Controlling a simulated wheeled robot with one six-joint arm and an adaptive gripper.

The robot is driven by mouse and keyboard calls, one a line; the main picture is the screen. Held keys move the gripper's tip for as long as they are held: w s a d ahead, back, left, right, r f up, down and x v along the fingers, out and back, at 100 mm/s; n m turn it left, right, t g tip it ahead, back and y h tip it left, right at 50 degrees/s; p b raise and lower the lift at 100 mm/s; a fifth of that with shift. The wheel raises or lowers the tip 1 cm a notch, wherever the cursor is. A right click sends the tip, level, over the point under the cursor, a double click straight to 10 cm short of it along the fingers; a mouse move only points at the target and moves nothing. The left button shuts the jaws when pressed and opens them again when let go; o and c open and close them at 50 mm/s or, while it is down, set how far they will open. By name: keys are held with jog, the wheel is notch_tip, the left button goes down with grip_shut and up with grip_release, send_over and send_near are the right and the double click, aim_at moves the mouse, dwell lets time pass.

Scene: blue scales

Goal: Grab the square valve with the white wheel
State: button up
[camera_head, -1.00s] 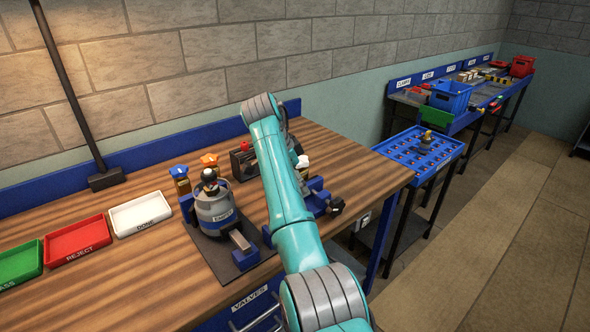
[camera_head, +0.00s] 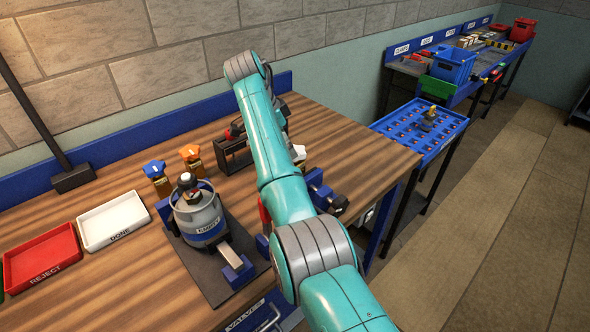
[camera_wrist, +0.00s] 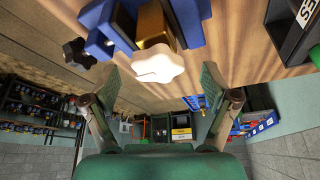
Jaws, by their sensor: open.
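The white wheel (camera_wrist: 158,64) of the valve shows at the top centre of the wrist view. Its brass-coloured, square-sided body (camera_wrist: 153,24) sits between blue vise jaws (camera_wrist: 108,25). My gripper (camera_wrist: 161,78) is open, with one finger on each side of the wheel and a gap on both sides. I cannot tell how far the fingertips are from it in depth. In the head view a bit of the white wheel (camera_head: 299,152) shows just right of my teal arm; my arm hides most of the valve, and my gripper is not clearly visible there.
A black rack (camera_head: 236,158) stands behind my arm. White DONE (camera_head: 113,213) and red REJECT (camera_head: 42,258) trays lie left.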

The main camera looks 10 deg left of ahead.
aim_at(301, 164)
jog(key=shift+d+x, duration=0.15)
jog(key=shift+x, duration=1.4)
jog(key=shift+d+x, duration=0.1)
jog(key=shift+x, duration=1.45)
jog(key=shift+s+r, duration=0.15)
jog(key=c, duration=1.3)
jog(key=shift+c, duration=1.4)
jog(key=shift+r, duration=0.15)
